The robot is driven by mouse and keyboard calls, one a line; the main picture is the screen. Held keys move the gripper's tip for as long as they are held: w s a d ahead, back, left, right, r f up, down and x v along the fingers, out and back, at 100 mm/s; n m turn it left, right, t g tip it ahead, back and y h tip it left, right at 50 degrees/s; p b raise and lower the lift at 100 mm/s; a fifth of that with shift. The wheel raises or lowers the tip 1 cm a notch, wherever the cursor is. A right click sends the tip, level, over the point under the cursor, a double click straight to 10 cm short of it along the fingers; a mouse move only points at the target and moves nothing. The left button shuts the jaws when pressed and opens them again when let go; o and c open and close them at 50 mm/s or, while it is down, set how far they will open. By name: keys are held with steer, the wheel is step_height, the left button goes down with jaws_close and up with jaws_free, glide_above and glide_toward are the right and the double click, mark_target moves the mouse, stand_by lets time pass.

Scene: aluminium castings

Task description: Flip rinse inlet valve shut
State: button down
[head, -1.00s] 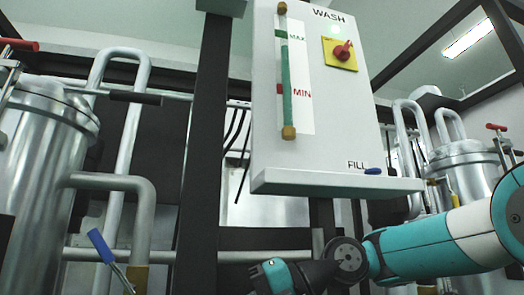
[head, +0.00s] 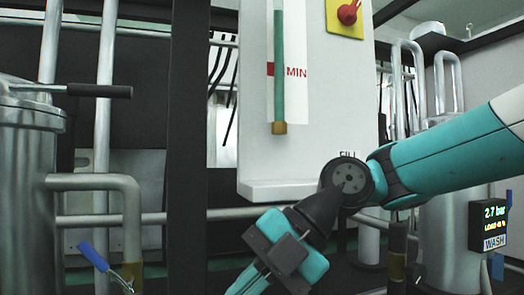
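A blue-handled lever (head: 95,257) shows at the lower left, on pipework beside a brass-coloured fitting. The handle slants, its upper end toward the left. No label naming it as the rinse inlet valve can be read. My gripper (head: 250,285) is at the bottom middle, to the right of the lever and well apart from it, pointing down and left. Its fingertips run to the bottom edge of the picture, so whether it is open or shut is unclear. Nothing is seen held.
A white panel (head: 338,110) with a sight tube (head: 279,70) and a red knob (head: 348,12) on a yellow plate stands behind my arm. A dark post (head: 189,150) rises between lever and gripper in the picture. A steel tank (head: 25,200) is at left. A display (head: 494,225) reads 2.7 bar.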

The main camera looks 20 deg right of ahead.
steer(key=s+r+m+p, duration=0.4)
steer(key=s+r+p, duration=0.1)
steer(key=r+p, duration=0.6)
steer(key=shift+d+r+m+g+h+p, duration=0.15)
steer(key=shift+d+m+g+h+p, duration=0.2)
steer(key=shift+p, duration=0.15)
steer(key=shift+s, duration=0.1)
steer(key=s+d+f+m+h, duration=0.2)
steer(key=f+m, duration=0.3)
steer(key=m, duration=0.5)
steer(key=s+d+f+m+h, duration=0.3)
steer(key=s+d+f+m, duration=0.1)
steer(key=m, duration=0.6)
steer(key=shift+d+f, duration=0.5)
steer(key=shift+f, duration=0.3)
steer(key=shift+s, duration=0.1)
